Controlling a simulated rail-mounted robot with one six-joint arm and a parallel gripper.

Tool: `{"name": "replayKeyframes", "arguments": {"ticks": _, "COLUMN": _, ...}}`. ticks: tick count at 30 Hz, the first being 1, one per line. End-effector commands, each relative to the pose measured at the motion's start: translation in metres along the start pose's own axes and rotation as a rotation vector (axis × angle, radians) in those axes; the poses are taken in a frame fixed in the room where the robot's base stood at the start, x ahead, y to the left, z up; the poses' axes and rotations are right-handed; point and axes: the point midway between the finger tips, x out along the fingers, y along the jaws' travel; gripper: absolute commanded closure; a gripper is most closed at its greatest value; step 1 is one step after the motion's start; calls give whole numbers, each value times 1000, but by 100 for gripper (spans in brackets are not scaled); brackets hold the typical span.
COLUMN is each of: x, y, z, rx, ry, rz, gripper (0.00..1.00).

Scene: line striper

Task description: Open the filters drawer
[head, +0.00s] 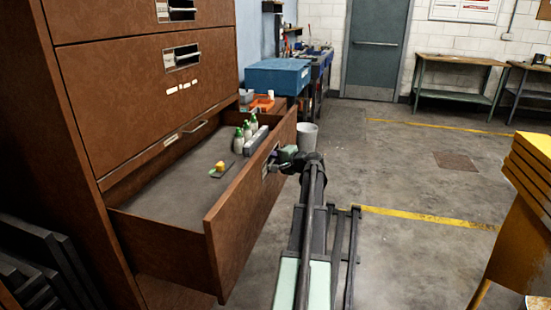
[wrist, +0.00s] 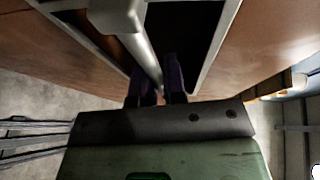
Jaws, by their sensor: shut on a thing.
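A brown drawer (head: 248,212) stands well out from the brown cabinet (head: 128,100) in the head view. Its label is not readable. White bottles with green caps (head: 239,140), a grey block (head: 256,141) and a small yellow item (head: 220,166) are inside it. My gripper (head: 272,164) is at the outer face of the drawer front. In the wrist view its dark fingers (wrist: 160,88) are shut on the metal handle (wrist: 140,45) in its recess. My arm hides part of the handle in the head view.
A grey bin (head: 307,135) stands beyond the open drawer. A yellow stand (head: 522,215) is at the right. The grey floor between has free room.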

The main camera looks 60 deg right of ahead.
Motion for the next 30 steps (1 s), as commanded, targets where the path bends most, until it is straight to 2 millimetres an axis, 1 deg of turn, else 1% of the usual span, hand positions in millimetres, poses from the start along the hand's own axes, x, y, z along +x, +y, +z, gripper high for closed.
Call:
{"name": "replayKeyframes", "arguments": {"ticks": 2, "x": 0, "y": 1, "z": 1, "rx": -1, "ry": -3, "rz": 2, "gripper": 100}}
{"name": "replayKeyframes", "arguments": {"ticks": 3, "x": 0, "y": 1, "z": 1, "rx": -1, "ry": -3, "rz": 2, "gripper": 84}}
{"name": "replayKeyframes", "arguments": {"ticks": 4, "x": 0, "y": 1, "z": 1, "rx": -1, "ry": -3, "rz": 2, "gripper": 79}}
{"name": "replayKeyframes", "arguments": {"ticks": 11, "x": 0, "y": 0, "z": 0, "rx": 0, "ry": -1, "rz": 1, "gripper": 79}}
{"name": "replayKeyframes", "arguments": {"ticks": 14, "x": -5, "y": 0, "z": 0, "rx": 0, "ry": -1, "rz": 1, "gripper": 79}}
{"name": "replayKeyframes", "arguments": {"ticks": 17, "x": -22, "y": -1, "z": 1, "rx": 0, "ry": 1, "rz": 1, "gripper": 79}}
{"name": "replayKeyframes", "arguments": {"ticks": 21, "x": -57, "y": -2, "z": 2, "rx": 1, "ry": 2, "rz": 1, "gripper": 79}}
{"name": "replayKeyframes", "arguments": {"ticks": 25, "x": -88, "y": -2, "z": 2, "rx": 1, "ry": 1, "rz": 1, "gripper": 79}}
{"name": "replayKeyframes", "arguments": {"ticks": 27, "x": -98, "y": -1, "z": 1, "rx": 0, "ry": 0, "rz": 1, "gripper": 79}}
{"name": "replayKeyframes", "arguments": {"ticks": 30, "x": -107, "y": 0, "z": 1, "rx": 0, "ry": -1, "rz": 1, "gripper": 79}}
